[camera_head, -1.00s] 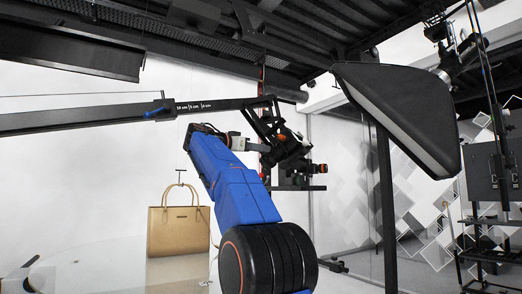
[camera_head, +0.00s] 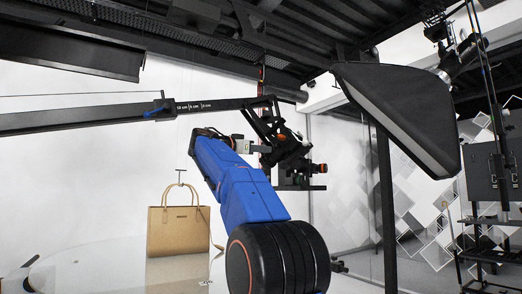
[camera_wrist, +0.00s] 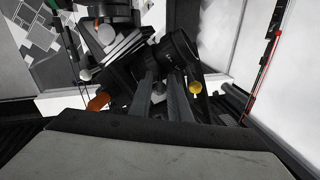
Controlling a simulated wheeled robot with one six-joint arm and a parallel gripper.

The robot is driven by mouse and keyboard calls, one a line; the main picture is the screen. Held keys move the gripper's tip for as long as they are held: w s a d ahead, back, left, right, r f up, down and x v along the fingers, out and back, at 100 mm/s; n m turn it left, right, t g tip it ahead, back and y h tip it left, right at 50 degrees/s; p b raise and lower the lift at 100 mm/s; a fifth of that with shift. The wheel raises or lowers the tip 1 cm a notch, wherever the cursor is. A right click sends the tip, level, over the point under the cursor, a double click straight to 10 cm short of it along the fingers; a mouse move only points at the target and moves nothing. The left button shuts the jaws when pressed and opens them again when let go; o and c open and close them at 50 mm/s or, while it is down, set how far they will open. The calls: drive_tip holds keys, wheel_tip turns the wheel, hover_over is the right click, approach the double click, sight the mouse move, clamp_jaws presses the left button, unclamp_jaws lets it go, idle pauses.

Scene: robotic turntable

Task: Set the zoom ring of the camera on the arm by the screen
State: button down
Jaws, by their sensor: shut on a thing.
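The camera rig (camera_head: 284,145) hangs at the end of the long boom arm, in the middle of the head view. In the wrist view, the camera's black lens with its zoom ring (camera_wrist: 180,50) stands just beyond my fingertips. My gripper (camera_wrist: 160,82) reaches up to the lens from below, its two grey fingers a little apart and closed on the ring. The exact contact is dark and partly hidden by the fingers. In the head view, my blue arm runs up to the rig, and my fingers cannot be made out against the black parts.
The boom (camera_head: 80,118) crosses from the left. A tan handbag (camera_head: 178,229) stands on the pale turntable (camera_head: 95,262). A softbox light (camera_head: 400,110) hangs at right beside a dark upright post (camera_head: 385,205). Orange and yellow knobs (camera_wrist: 195,88) sit close to my fingers.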

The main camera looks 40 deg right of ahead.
drive_tip(key=shift+s+f+n+t+h, duration=0.4)
drive_tip(key=shift+t+h, duration=0.2)
drive_tip(key=shift+t, duration=0.25)
drive_tip(key=shift+s+f+n+t+h, duration=0.25)
drive_tip(key=shift+f+t+h, duration=0.3)
drive_tip(key=shift+t, duration=0.3)
drive_tip(key=c, duration=1.8)
unclamp_jaws()
drive_tip(key=shift+c, duration=0.2)
drive_tip(key=v, duration=1.7)
drive_tip(key=shift+a, duration=0.2)
drive_tip(key=shift+s+f, duration=0.1)
